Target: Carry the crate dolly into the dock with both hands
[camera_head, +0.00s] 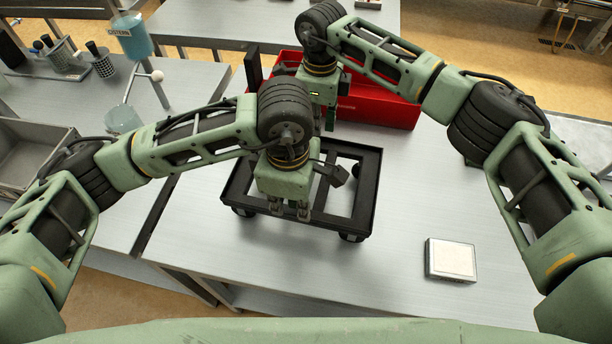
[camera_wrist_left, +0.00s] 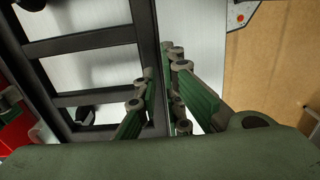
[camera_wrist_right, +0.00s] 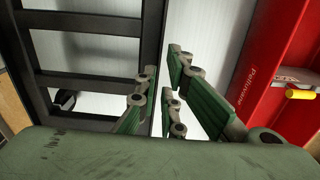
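The crate dolly (camera_head: 365,190) is a black open frame on small casters, standing on the pale metal table. My left gripper (camera_head: 290,212) is at its near edge, pointing down. In the left wrist view its open fingers (camera_wrist_left: 160,85) lie either side of the dolly's rim (camera_wrist_left: 144,30), very close to it. My right gripper (camera_head: 328,122) is at the far edge, partly hidden behind the left arm. In the right wrist view its fingers (camera_wrist_right: 160,80) are open beside the rim (camera_wrist_right: 152,30), with table showing in the gap. I cannot make out which thing is the dock.
A red bin (camera_head: 375,105) stands right behind the dolly, close to my right gripper. A small white-topped box (camera_head: 450,260) lies at the right front. A grey tray (camera_head: 30,155) and a stand with a blue bottle (camera_head: 132,35) are left. The table's right side is mostly clear.

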